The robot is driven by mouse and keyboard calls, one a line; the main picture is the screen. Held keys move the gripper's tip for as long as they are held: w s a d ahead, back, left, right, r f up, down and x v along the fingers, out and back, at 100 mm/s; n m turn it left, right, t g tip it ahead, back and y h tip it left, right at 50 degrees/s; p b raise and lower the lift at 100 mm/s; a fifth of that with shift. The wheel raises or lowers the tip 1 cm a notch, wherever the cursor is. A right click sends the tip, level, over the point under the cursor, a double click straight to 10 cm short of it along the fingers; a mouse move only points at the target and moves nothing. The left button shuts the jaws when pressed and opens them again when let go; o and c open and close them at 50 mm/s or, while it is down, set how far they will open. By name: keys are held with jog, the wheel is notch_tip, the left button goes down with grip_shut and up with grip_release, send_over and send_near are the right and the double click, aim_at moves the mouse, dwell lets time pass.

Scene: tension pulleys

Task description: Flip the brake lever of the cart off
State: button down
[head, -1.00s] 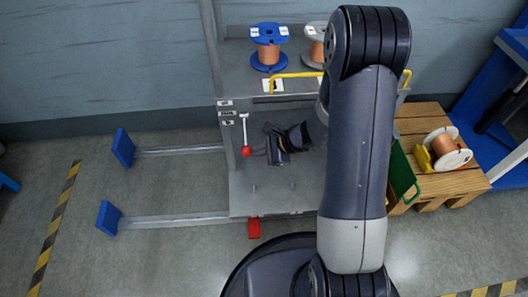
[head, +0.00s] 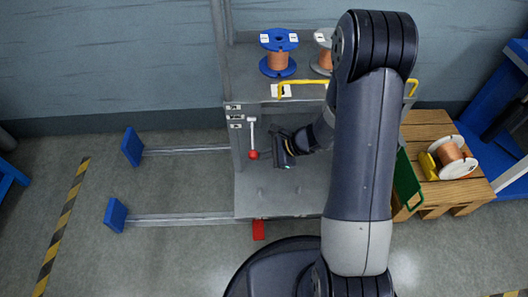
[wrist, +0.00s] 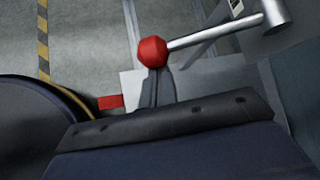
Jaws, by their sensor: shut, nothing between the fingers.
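The cart's brake lever (head: 252,134) is a silver rod on the cart's left post, hanging down with a red ball knob (head: 253,155) at its lower end. In the wrist view the red knob (wrist: 152,51) is large and close, with the rod (wrist: 215,32) running right to a silver pivot. My gripper (head: 271,154) is just right of the knob. In the wrist view my gripper's dark fingers (wrist: 156,88) are together and empty, right beside the knob; whether they touch it I cannot tell.
The grey cart (head: 290,203) has a blue spool (head: 278,53) and a yellow handle (head: 300,86) on its upper shelf. A red pedal (head: 259,230) is at its bottom front. Two rails with blue end plates (head: 132,146) extend left. A wooden pallet (head: 430,130) stands right.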

jog(key=shift+s+r+p, duration=0.1)
jog(key=shift+r+p, duration=0.25)
jog(key=shift+p, duration=0.2)
jog(key=r+g+p, duration=0.1)
jog(key=p, duration=0.2)
jog(key=r+m+g+p, duration=0.1)
jog(key=p, duration=0.2)
jog(key=shift+s+r, duration=0.2)
jog(key=shift+s, duration=0.1)
notch_tip(320, 180, up, 8)
jog(key=w+m+g+p, duration=0.1)
jog(key=m+g+p, duration=0.2)
jog(key=g+p, duration=0.3)
jog(key=shift+w+p, duration=0.2)
jog(key=shift+p, duration=2.65)
jog(key=shift+f, duration=0.1)
